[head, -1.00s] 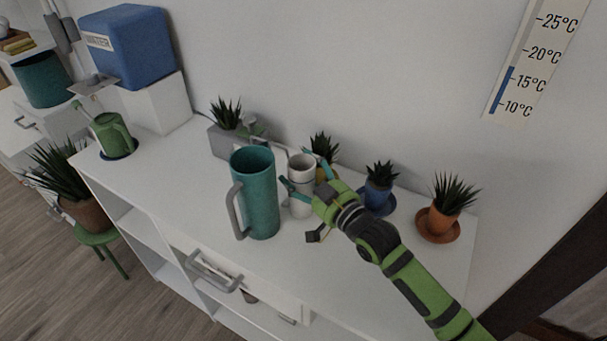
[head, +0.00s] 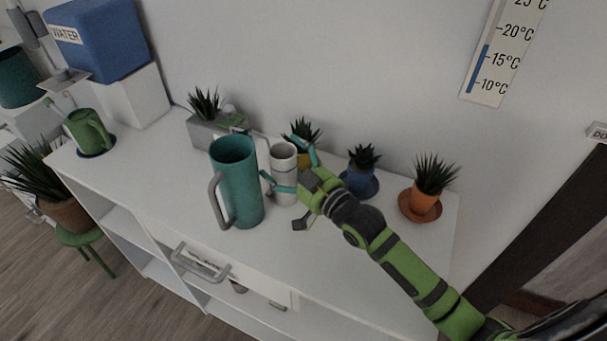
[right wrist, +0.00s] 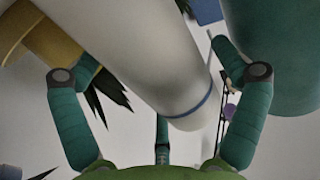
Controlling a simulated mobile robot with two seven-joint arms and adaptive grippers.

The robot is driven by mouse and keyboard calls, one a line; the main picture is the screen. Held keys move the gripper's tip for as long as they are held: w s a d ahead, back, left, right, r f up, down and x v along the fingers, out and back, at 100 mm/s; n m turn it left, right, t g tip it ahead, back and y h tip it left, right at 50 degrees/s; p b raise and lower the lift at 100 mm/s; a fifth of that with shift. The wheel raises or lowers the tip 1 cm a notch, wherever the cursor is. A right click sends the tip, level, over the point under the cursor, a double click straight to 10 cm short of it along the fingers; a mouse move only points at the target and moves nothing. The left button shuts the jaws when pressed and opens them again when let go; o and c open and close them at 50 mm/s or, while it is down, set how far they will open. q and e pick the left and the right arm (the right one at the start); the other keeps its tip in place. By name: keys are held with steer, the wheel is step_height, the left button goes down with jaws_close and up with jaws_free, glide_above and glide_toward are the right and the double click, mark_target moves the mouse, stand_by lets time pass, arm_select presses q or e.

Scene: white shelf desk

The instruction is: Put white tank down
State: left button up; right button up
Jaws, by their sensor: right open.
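The white tank (head: 284,157) is a slim white cylinder standing upright on the white desk (head: 330,250), just right of a larger teal jug with a grey handle (head: 238,185). My right gripper (head: 291,168) is open, with its teal fingers spread to either side of the tank. In the right wrist view, the white tank (right wrist: 150,50) runs between the spread fingers, with a blue band near its lower end. I cannot tell whether a finger touches it. The teal jug also shows in the right wrist view (right wrist: 285,50). My left gripper is not in view.
Potted plants in yellow, blue (head: 360,180) and orange (head: 420,203) pots stand right of and behind the tank. A grey planter (head: 208,130) stands behind the jug. A green watering can (head: 85,133) is at left. The desk's front right is clear.

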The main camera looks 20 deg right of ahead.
steer(key=v, duration=1.1)
steer(key=shift+s+b, duration=0.25)
steer(key=shift+b, duration=0.1)
steer(key=shift+f, duration=0.1)
